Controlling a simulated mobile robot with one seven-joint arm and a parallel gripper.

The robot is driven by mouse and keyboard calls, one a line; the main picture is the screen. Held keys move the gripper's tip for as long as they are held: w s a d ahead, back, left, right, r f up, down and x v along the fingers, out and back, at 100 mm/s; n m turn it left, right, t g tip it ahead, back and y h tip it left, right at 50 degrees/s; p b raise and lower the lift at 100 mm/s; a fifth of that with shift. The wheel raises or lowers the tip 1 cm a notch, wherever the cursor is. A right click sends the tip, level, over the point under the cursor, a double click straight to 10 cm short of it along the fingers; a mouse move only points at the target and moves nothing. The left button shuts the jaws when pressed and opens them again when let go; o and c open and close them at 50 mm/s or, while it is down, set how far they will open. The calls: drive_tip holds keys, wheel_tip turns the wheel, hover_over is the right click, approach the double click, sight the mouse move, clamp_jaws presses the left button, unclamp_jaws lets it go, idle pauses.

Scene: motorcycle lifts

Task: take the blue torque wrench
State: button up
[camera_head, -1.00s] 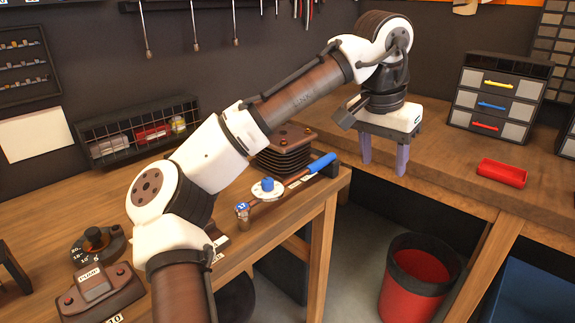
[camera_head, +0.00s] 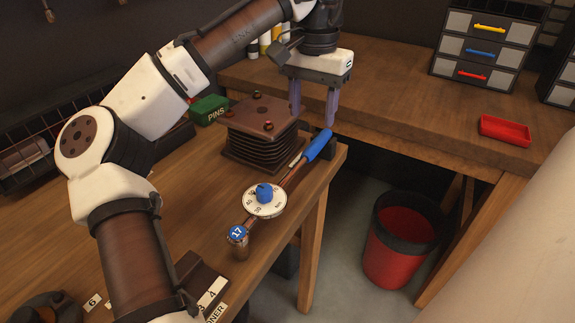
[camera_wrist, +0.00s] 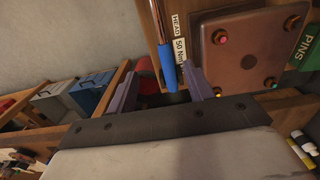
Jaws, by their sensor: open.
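The blue torque wrench (camera_head: 288,182) lies near the right edge of the wooden workbench. Its blue handle (camera_head: 318,145) points to the back right, with a round white dial (camera_head: 265,201) and a socket head marked 17 nearer me. My gripper (camera_head: 313,118) is open, fingers pointing down, above and just behind the handle end in the head view. In the wrist view my gripper (camera_wrist: 158,85) has its two fingers apart, with the blue handle (camera_wrist: 166,66) showing between them, nearer the right finger. I see no contact with the handle.
A finned cylinder block (camera_head: 262,135) stands close left of the handle. A green PINS box (camera_head: 208,109) is behind it. A second bench holds a red tray (camera_head: 505,130) and a drawer unit (camera_head: 485,47). A red bin (camera_head: 400,245) stands on the floor below.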

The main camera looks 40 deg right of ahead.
sight(306, 152)
wheel_tip(306, 152, down, 6)
drive_tip(key=shift+f, duration=0.25)
drive_tip(key=shift+w+a+f+p, duration=0.1)
drive_tip(key=shift+w+f+p, duration=0.1)
drive_tip(key=shift+f, duration=0.7)
drive_tip(key=shift+w+d+f+p, duration=0.1)
drive_tip(key=shift+f+p, duration=0.1)
drive_tip(key=shift+f, duration=0.7)
drive_tip(key=shift+w+a+f+p, duration=0.1)
drive_tip(key=shift+f+p, duration=0.1)
drive_tip(key=shift+f, duration=0.7)
clamp_jaws()
